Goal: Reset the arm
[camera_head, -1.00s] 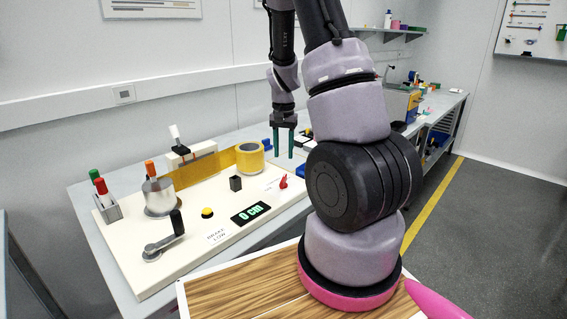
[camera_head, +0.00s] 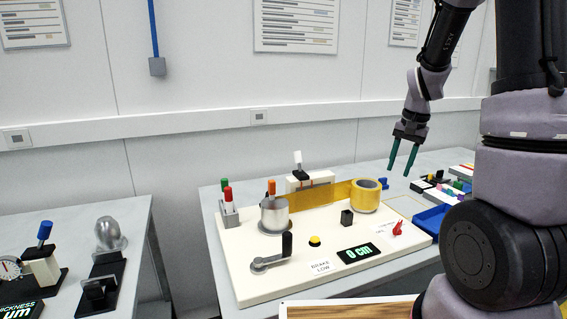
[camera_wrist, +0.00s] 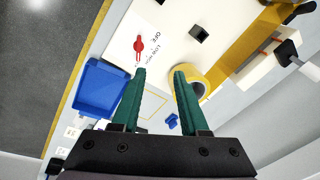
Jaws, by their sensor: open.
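My gripper (camera_head: 398,172) hangs in the air in the head view, above the back right part of the white board (camera_head: 245,287). Its two green fingers are apart with nothing between them. The arm comes down from the upper right. In the wrist view my gripper (camera_wrist: 160,74) shows the same gap, with the bench below it. The yellow tape roll (camera_head: 366,197) stands on the board, left of and below the fingers in the head view. It also shows beyond the right finger in the wrist view (camera_wrist: 204,78), partly hidden.
The board carries a metal roller (camera_head: 274,215), a crank (camera_head: 272,262), a "0 cm" display (camera_head: 358,253) and a red switch (camera_head: 398,229). A blue tray (camera_head: 433,219) lies to its right. Another bench (camera_head: 132,220) with instruments stands at left, across a gap.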

